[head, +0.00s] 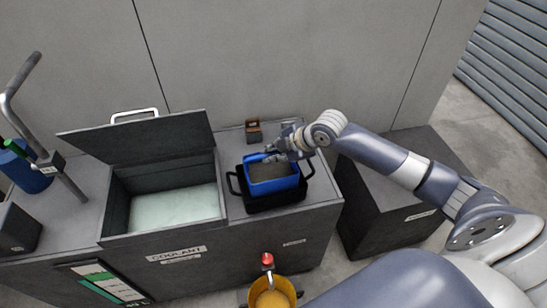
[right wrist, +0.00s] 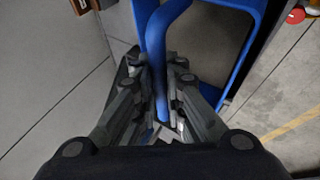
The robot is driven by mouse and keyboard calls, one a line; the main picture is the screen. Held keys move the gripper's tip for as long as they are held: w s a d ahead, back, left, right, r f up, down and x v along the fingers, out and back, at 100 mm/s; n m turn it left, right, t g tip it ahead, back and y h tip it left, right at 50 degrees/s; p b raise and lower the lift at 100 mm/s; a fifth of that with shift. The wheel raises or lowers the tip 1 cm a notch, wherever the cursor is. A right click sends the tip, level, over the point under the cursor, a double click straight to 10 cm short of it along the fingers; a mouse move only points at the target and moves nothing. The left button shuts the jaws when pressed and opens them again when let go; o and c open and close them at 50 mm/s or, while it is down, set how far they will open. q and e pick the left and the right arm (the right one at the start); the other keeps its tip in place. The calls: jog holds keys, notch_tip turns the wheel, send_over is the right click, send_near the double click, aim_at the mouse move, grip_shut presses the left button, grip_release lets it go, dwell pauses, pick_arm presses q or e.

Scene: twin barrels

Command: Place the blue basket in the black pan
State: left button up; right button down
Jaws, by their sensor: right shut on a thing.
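The blue basket (head: 271,188) is an open rectangular bin with a grey inside. In the head view it sits within the outline of the black pan (head: 275,205), which has a loop handle at each side. I cannot tell whether the basket rests on the pan's floor. In the right wrist view the fingers (right wrist: 165,105) close around a blue bar of the basket (right wrist: 245,75). My left gripper is not in view.
Left of the pan is an open coolant tank (head: 170,208) with its lid (head: 140,138) raised. A small brown-black object (head: 253,130) stands behind the pan. A yellow bucket (head: 272,295) is below the counter front. A dark cabinet (head: 385,215) stands to the right.

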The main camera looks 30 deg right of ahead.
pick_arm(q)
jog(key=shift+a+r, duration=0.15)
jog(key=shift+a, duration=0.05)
pick_arm(e)
jog(key=shift+f, duration=0.9)
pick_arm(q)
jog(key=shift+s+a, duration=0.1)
pick_arm(e)
jog(key=c, duration=1.7)
grip_release()
jog(key=shift+f, duration=0.15)
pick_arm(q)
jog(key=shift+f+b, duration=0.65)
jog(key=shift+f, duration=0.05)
pick_arm(e)
jog(key=v, duration=1.2)
jog(key=shift+a, duration=0.1)
